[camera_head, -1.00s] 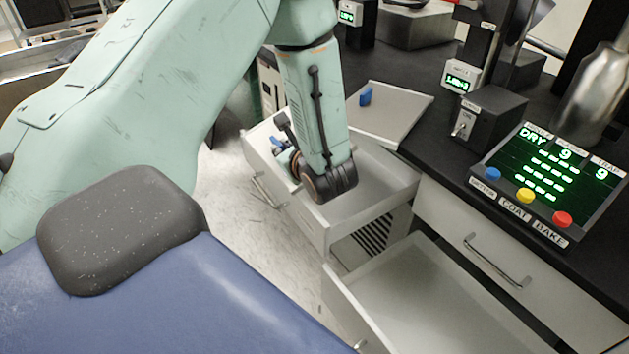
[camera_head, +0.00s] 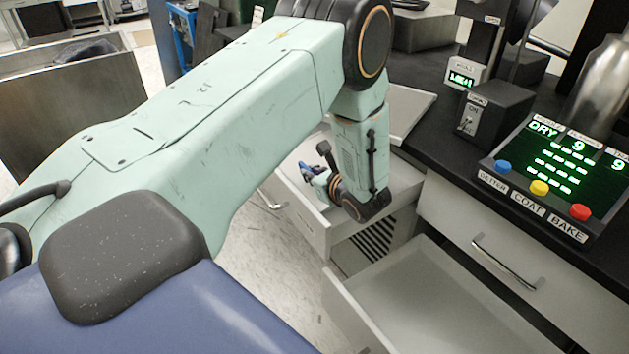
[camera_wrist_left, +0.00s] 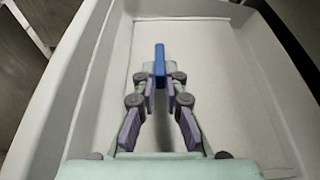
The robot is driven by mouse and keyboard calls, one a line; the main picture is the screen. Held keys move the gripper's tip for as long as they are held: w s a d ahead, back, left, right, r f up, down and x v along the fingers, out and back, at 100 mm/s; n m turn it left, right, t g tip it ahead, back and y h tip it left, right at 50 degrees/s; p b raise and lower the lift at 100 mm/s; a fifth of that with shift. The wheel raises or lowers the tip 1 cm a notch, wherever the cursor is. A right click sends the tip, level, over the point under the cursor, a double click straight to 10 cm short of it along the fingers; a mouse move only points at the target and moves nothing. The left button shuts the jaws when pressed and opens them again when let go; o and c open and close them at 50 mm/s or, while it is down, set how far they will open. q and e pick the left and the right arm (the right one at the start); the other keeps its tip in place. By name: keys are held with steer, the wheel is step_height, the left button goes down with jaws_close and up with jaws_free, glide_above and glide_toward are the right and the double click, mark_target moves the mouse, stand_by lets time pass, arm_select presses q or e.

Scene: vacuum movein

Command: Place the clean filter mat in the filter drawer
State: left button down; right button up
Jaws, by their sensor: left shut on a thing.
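My left gripper (camera_head: 312,175) is inside the open upper drawer (camera_head: 345,232), near its far left end. In the left wrist view the left gripper (camera_wrist_left: 160,95) is shut on an upright blue tab (camera_wrist_left: 159,58). A pale flat panel (camera_wrist_left: 210,70), apparently the filter mat, lies under the tab within the drawer walls; I cannot tell it clearly from the drawer floor. The head view shows little of the tab, and my forearm covers part of the drawer. My right gripper is not in view.
A second open drawer (camera_head: 440,300) stands nearer and is empty where visible. A pale flat tray (camera_head: 412,112) lies on the black counter behind my arm. A control panel (camera_head: 555,165) with several buttons and a switch box (camera_head: 495,108) stand on the right.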

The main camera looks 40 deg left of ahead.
arm_select(q)
steer(key=shift+w+d+r+m+g+b, duration=0.2)
steer(key=shift+w+m+g+b, duration=0.15)
steer(key=shift+m, duration=0.35)
steer(key=shift+s+f, duration=0.15)
steer(key=shift+f, duration=0.75)
steer(key=shift+b, duration=0.3)
steer(key=shift+f, duration=0.1)
steer(key=c, duration=1.7)
jaws_free()
steer(key=shift+f, duration=0.1)
steer(key=shift+o, duration=1.4)
